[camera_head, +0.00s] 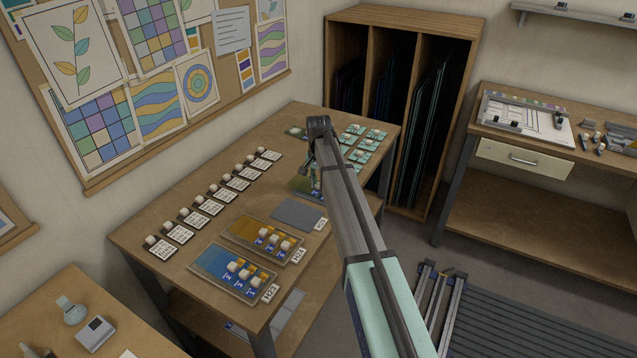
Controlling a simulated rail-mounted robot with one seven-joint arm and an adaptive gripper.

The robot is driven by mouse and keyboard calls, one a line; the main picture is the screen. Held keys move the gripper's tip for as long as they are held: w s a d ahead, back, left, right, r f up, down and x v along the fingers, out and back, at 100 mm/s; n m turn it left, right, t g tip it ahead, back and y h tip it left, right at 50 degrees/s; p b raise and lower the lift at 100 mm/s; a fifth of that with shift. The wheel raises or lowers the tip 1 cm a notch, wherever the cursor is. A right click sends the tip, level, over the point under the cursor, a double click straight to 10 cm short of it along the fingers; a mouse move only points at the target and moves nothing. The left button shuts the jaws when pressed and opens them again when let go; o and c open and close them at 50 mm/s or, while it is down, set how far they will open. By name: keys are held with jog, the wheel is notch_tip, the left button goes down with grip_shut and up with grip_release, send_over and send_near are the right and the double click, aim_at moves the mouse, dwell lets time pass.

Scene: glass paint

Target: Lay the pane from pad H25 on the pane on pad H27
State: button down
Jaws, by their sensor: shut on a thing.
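My gripper (315,175) is shut over the right part of the long table, mostly hidden by my own arm. It seems to hold a small pane, but I cannot see its grip clearly. A pane with yellow-green and blue colour (302,187) shows just left of and below the gripper; I cannot tell whether it is held or lies on a pad. A bare grey pad (298,215) beside the tag that seems to read H25 (321,224) has no pane on it. Pad H27 and its pane are not clearly seen; my arm covers that area.
An amber pane (252,236) and a blue pane (222,268), each with small knobbed pieces, lie nearer on the table (150,240). A row of white cards with knobs (210,206) runs along the wall side. Several green cards (366,143) lie at the far end, near a wooden rack (400,30).

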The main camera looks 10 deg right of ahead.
jog(key=shift+f, duration=0.1)
jog(key=c, duration=1.3)
grip_release()
notch_tip(320, 180, up, 12)
jog(key=b, duration=0.3)
